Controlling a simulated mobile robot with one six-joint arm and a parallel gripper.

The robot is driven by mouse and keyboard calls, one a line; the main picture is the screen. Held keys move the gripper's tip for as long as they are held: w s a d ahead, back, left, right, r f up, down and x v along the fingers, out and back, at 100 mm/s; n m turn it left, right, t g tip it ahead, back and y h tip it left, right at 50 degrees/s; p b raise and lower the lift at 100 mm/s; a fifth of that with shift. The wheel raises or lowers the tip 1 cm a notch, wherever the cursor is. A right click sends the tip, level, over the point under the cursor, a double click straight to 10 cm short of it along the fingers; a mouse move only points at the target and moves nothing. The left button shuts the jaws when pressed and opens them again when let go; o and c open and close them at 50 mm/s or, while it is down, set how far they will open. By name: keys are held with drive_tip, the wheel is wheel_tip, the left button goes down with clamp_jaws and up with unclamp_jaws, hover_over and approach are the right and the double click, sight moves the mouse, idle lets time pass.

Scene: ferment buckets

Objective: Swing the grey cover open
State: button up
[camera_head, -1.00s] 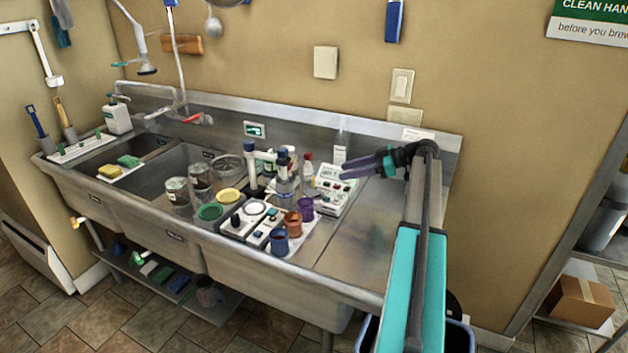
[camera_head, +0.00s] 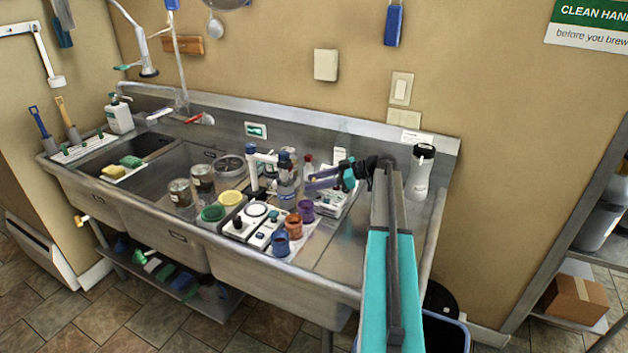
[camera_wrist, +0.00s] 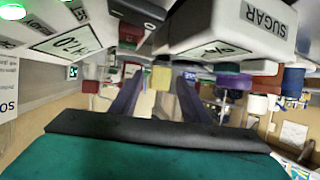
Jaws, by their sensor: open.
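My gripper (camera_head: 320,179) is open, with dark purple fingers pointing left above the sink's right side. Its fingers also show in the wrist view (camera_wrist: 158,96), apart, with nothing clearly held between them. A white instrument (camera_head: 334,205) stands on the sink top just below and behind the gripper, which partly hides it. Contact is unclear.
A clear bottle (camera_head: 287,190) stands left of my gripper. Purple (camera_head: 306,211), orange (camera_head: 293,227) and blue (camera_head: 281,243) cups stand in front. A black-capped white bottle (camera_head: 420,172) stands right of my arm. The sink top's front right (camera_head: 340,262) is clear.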

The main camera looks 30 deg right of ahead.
drive_tip(key=shift+w+a+f, duration=0.15)
drive_tip(key=shift+w+a, duration=0.05)
drive_tip(key=shift+w, duration=0.05)
clamp_jaws()
